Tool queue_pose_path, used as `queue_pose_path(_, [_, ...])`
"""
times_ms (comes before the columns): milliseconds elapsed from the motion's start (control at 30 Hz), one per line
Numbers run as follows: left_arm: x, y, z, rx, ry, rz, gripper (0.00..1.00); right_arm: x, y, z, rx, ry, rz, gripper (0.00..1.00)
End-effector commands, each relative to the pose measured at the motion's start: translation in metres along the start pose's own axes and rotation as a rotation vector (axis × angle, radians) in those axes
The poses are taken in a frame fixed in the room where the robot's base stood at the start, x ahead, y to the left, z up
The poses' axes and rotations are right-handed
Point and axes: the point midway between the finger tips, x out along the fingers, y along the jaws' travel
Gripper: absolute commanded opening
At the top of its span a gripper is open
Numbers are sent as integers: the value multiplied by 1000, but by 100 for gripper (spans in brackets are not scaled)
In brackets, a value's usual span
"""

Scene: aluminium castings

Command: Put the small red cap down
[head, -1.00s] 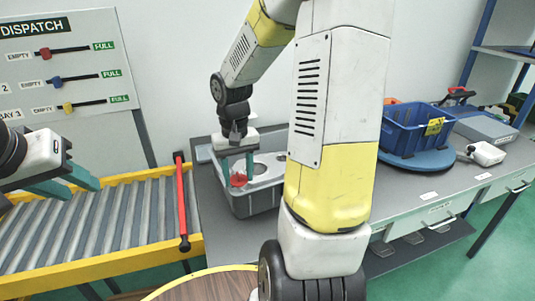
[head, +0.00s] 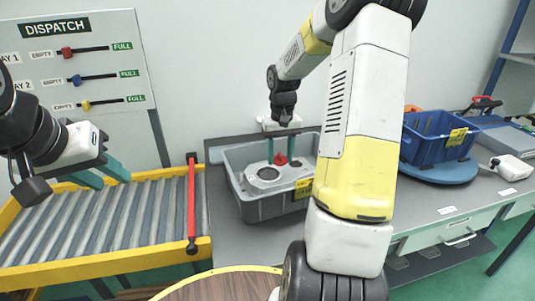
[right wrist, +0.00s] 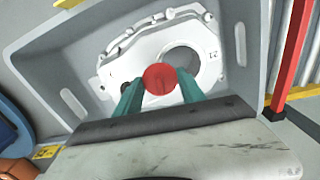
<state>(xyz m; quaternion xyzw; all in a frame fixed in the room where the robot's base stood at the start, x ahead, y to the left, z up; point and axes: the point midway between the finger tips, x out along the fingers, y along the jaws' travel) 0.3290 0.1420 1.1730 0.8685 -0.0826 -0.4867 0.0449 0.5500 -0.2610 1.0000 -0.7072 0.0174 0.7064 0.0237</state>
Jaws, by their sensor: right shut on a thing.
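The small red cap (head: 281,160) is between the fingertips of my right gripper (head: 281,150), which points down over the grey tote (head: 262,212). The right wrist view shows the round red cap (right wrist: 160,78) between the two teal fingers of that gripper (right wrist: 160,88). A pale aluminium casting (head: 265,174) with round openings lies in the tote; it also shows in the right wrist view (right wrist: 140,52), behind the cap. I cannot tell whether the cap touches the casting. My left gripper (head: 102,174) is open and empty above the roller conveyor.
The roller conveyor (head: 100,222) with yellow rails and a red bar (head: 191,205) lies left of the tote. A blue crate (head: 432,140) stands on a round blue base (head: 440,172) at the right. My right arm hides part of the grey bench (head: 235,250).

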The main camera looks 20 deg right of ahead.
Motion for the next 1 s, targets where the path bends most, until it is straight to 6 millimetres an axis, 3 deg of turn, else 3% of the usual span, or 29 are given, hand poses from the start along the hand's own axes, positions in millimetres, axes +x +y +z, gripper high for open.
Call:
queue_pose_path(200, [0,0,0,0,0,0,36,2,12,-18,-2,0,0,10])
queue_pose_path(500, [0,0,0,0,0,0,36,35,12,-18,-2,-2,-1,10])
queue_pose_path(533, [0,0,0,0,0,0,36,37,12,-18,-2,-1,0,10])
queue_pose_path(567, [0,0,0,0,0,0,36,37,12,-18,-2,-1,0,4])
queue_pose_path(700, [0,0,0,0,0,0,36,38,12,-18,-2,-1,0,4])
queue_pose_path(733, [0,0,0,0,0,0,36,38,12,-18,-1,-1,0,50])
queue_pose_path(833, [0,0,0,0,0,0,36,38,13,-18,-1,-2,0,68])
queue_pose_path(1000, [0,0,0,0,0,0,36,38,14,-17,0,-3,1,68])
